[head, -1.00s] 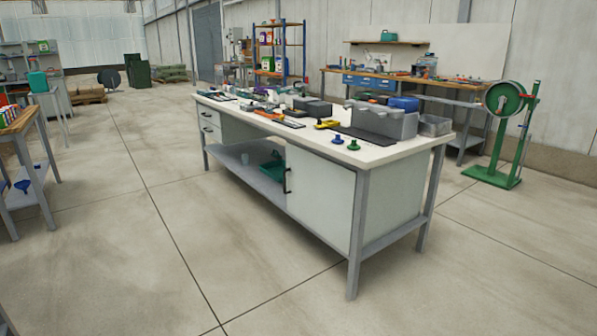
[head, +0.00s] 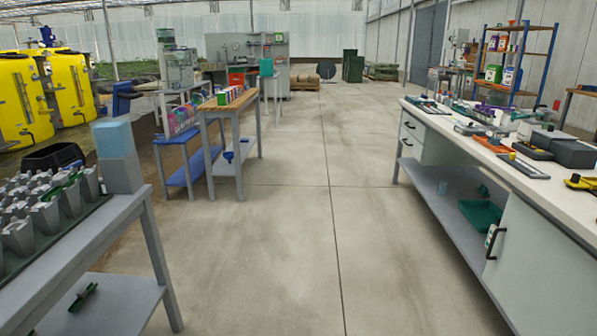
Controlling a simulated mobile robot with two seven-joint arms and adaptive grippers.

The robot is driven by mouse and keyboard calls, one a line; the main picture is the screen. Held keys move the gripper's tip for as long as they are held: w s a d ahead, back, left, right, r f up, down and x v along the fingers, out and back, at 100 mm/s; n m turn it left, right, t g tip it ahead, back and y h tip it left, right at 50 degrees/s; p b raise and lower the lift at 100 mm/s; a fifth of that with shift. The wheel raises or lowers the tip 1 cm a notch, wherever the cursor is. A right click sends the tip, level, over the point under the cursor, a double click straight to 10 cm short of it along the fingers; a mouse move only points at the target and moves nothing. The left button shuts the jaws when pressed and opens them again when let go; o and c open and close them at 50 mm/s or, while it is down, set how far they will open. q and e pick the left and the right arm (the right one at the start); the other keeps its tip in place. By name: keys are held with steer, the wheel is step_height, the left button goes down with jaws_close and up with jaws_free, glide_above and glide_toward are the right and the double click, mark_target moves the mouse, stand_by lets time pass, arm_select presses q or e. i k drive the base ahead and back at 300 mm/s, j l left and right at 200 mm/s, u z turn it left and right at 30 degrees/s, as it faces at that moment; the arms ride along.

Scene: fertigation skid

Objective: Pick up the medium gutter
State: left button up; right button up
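I cannot make out a medium gutter for certain in the head view. On the table at the lower left, grey angular pieces (head: 45,205) stand in rows in a dark tray, and a taller grey block with a blue-grey top (head: 118,157) stands at that table's far corner. I cannot tell whether any of these is a gutter. Neither of my grippers is in view.
A white workbench (head: 528,178) with tools runs along the right. A wooden-topped table (head: 228,101) and a blue bench (head: 178,135) stand mid-left. Yellow tanks (head: 22,98) are at the far left. The concrete floor (head: 300,235) between the tables is clear.

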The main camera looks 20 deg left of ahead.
mark_target(61, 182)
steer(key=i+l+u, duration=0.15)
steer(key=i+u, duration=0.2)
steer(key=i+l+u, duration=0.2)
steer(key=u, duration=0.15)
steer(key=i+l+u, duration=0.35)
